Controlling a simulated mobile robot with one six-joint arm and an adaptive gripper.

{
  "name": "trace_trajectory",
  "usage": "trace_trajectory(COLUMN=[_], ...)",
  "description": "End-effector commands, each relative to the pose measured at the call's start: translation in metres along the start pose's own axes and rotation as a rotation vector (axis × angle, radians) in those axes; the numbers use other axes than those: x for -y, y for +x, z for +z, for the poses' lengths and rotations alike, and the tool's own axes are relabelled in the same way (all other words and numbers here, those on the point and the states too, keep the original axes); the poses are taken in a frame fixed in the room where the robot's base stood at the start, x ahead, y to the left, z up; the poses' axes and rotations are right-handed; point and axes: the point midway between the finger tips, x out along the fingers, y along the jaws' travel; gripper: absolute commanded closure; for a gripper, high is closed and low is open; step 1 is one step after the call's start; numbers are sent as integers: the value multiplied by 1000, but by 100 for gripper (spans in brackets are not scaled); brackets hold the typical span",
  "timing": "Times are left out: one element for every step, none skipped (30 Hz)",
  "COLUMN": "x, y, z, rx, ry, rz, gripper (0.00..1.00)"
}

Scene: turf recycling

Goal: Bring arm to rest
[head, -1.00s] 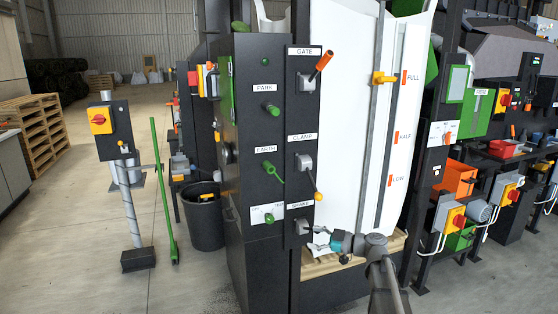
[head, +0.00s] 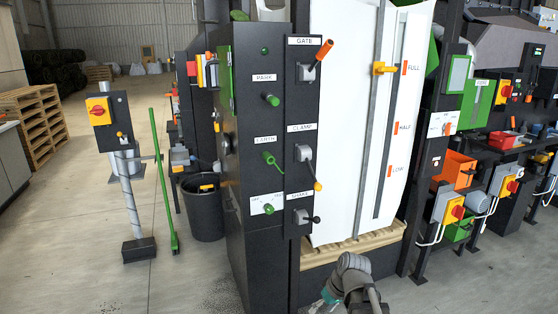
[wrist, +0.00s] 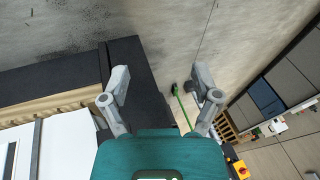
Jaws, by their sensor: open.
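My gripper (wrist: 160,88) shows in the wrist view with its two grey fingers spread apart and nothing between them. In the head view its teal body (head: 329,298) is at the bottom edge, low in front of the black cabinet, and the fingertips are hard to make out. My arm (head: 355,280) is bent at the bottom centre, below the white bag (head: 345,130). The gripper is apart from the SHAKE lever (head: 304,217), whose black-tipped handle points right.
The black control cabinet (head: 255,180) carries the orange GATE lever (head: 319,54) and the yellow-tipped CLAMP lever (head: 311,168). A black bin (head: 203,215), a green pole (head: 163,180) and a switch post (head: 125,180) stand to the left. Floor is open at front left.

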Motion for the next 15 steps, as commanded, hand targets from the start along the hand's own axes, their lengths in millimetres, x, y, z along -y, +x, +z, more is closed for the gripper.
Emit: trace_trajectory(x=[0, -2, -4, -5, -6, -8, -9, -10, -11, -12, -13, -14, -16, -16, -18], y=[0, 1, 1, 0, 0, 0, -1, -1, -2, -2, -3, -4, -5, -5, -7], z=[12, 17, 23, 27, 31, 36, 39, 43, 47, 50, 52, 56, 59, 61, 65], rx=[28, 43, 59, 71, 81, 93, 100, 107, 114, 119, 124, 129, 133, 136, 141], ry=[49, 79, 117, 143, 167, 197, 218, 238, 264, 283, 301, 324, 340, 357, 378], rz=[39, 63, 92, 114, 134, 159, 177, 195, 217, 234, 250, 271, 287, 301, 322], gripper=[20, 20, 20, 20, 20, 20, 20, 20, 20, 20, 20, 20, 20, 20, 20])
